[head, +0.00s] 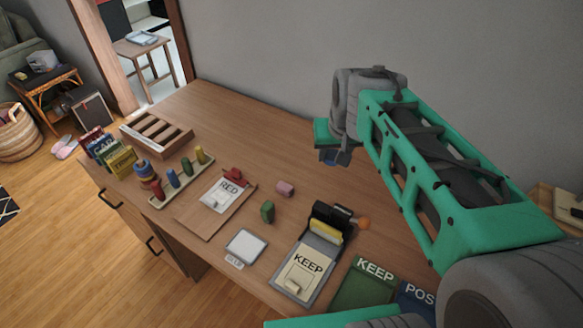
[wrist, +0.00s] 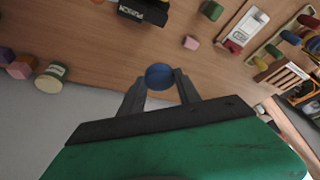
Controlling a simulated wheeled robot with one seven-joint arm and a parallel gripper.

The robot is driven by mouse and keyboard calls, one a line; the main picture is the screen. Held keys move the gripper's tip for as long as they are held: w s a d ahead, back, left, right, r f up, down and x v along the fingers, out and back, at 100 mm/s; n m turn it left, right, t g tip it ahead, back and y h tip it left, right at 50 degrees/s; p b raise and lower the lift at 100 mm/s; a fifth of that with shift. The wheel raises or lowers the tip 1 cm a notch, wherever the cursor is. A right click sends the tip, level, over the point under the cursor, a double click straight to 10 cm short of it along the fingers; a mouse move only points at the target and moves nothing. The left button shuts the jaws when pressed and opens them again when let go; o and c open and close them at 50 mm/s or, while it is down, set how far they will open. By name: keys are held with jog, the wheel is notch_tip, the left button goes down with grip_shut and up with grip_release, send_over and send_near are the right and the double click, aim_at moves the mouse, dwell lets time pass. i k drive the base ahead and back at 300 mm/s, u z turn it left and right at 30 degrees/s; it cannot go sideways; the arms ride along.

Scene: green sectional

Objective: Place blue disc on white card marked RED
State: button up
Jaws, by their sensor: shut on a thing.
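The blue disc (wrist: 159,76) is between the fingertips of my gripper (wrist: 158,88) in the wrist view. My gripper is shut on it and holds it above the desk. The white card marked RED (head: 213,201) lies on a brown board (head: 198,225), left of and nearer than my gripper. A red piece (head: 235,175) sits at the card's far edge, and a small pale piece lies on the card. The card also shows at the wrist view's upper right (wrist: 250,19).
A pink block (head: 285,188) and a green block (head: 267,212) stand between the card and my gripper. A peg board (head: 182,182) and wooden rack (head: 155,135) are left. The back middle of the desk is clear.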

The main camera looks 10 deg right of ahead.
aim_at(221, 196)
jog(key=k, duration=0.4)
jog(key=u, duration=1.4)
jog(key=i, duration=0.4)
jog(key=u, duration=0.55)
jog(key=i, duration=1)
jog(key=u, duration=0.05)
